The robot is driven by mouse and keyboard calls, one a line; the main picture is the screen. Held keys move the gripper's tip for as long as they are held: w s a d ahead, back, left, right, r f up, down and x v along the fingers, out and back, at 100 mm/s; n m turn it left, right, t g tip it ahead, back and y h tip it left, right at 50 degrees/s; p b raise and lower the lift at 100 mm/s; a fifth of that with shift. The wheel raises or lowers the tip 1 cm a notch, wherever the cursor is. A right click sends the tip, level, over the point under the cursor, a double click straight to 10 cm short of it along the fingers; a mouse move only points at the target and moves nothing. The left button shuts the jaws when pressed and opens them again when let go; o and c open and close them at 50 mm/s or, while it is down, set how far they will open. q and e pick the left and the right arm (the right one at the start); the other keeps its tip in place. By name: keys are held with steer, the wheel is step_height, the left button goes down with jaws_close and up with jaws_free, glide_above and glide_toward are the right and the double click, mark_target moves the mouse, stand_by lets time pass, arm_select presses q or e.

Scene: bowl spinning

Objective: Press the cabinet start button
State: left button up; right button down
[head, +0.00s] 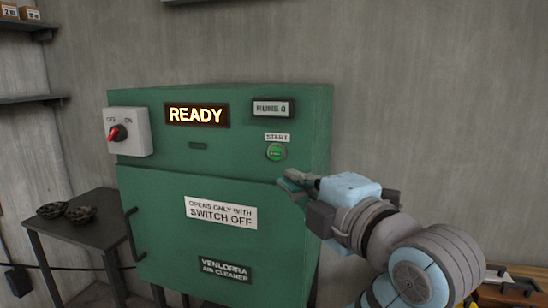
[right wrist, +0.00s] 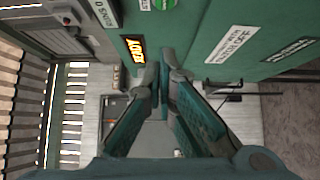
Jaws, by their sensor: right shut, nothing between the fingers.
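The green cabinet (head: 160,166) stands against the wall in the head view. Its round green start button (head: 276,152) sits at the upper right of the front, below a START label (head: 277,137). The lit display (head: 197,115) reads READY. My right gripper (head: 284,180) is shut and empty, below and slightly right of the button, apart from it. In the right wrist view the shut fingers (right wrist: 160,82) point along the cabinet front, and the green button (right wrist: 164,4) shows at the top edge. My left gripper is not in view.
A grey switch box (head: 140,131) with a red knob (head: 117,132) is on the cabinet's left. A dark side table (head: 95,232) holds two dark bowl-like pieces (head: 80,214). A wooden surface (head: 505,294) is at the lower right. The wall right of the cabinet is bare.

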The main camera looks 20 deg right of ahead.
steer(key=shift+w, duration=0.1)
steer(key=p, duration=0.4)
glide_toward(273, 157)
steer(key=w+a+r, duration=0.1)
steer(key=w+a, duration=0.1)
steer(key=a, duration=0.3)
steer(key=w, duration=0.1)
steer(key=w+d, duration=0.1)
steer(key=w, duration=0.1)
steer(key=shift+w+d+r, duration=0.15)
steer(key=shift+w+d, duration=0.1)
steer(key=shift+w, duration=0.05)
steer(key=shift+w+d, duration=0.15)
steer(key=shift+d, duration=0.15)
steer(key=shift+a, duration=0.15)
